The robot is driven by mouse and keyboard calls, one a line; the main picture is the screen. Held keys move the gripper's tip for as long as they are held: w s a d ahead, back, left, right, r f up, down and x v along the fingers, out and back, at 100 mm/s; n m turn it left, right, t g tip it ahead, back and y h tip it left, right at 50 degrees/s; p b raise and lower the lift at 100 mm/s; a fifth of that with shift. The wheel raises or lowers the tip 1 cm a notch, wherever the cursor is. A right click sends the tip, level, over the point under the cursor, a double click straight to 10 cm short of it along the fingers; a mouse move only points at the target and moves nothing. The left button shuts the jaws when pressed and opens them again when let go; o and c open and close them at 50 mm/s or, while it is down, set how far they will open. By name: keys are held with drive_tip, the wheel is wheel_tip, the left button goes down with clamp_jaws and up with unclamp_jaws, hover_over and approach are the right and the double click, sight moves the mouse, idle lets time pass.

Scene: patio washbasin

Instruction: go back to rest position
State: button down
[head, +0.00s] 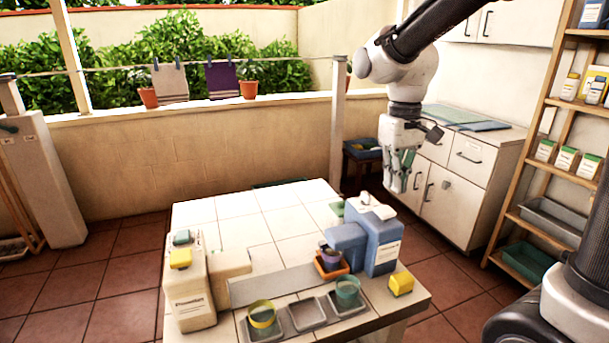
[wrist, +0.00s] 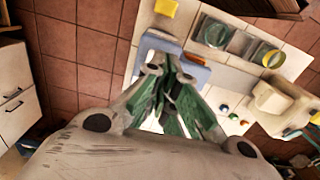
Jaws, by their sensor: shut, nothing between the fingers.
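My gripper (head: 400,182) hangs from my arm, pointing down, above and behind the right side of the tiled table (head: 262,228). It is shut and empty, and its green fingers (wrist: 170,100) show in the wrist view. It is apart from the blue dispenser (head: 385,243) that stands below it on the table. A purple cup (head: 331,257) sits in an orange tray (head: 321,272) beside the dispenser.
Grey trays hold a yellow cup (head: 262,315) and a green cup (head: 347,291); a middle tray (head: 307,314) is empty. A yellow block (head: 401,284) lies at the right edge. Shelves (head: 550,190) stand at right.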

drive_tip(key=s+d+r+m+t, duration=0.2)
drive_tip(key=s+d, duration=0.5)
drive_tip(key=s, duration=0.1)
drive_tip(key=s+d+r+m+t, duration=0.1)
drive_tip(key=s+d+r+t, duration=0.1)
drive_tip(key=s+d, duration=0.5)
drive_tip(key=shift+s+d+r+m+t, duration=0.15)
drive_tip(key=shift+s+r+m+t, duration=0.25)
drive_tip(key=shift+s, duration=0.85)
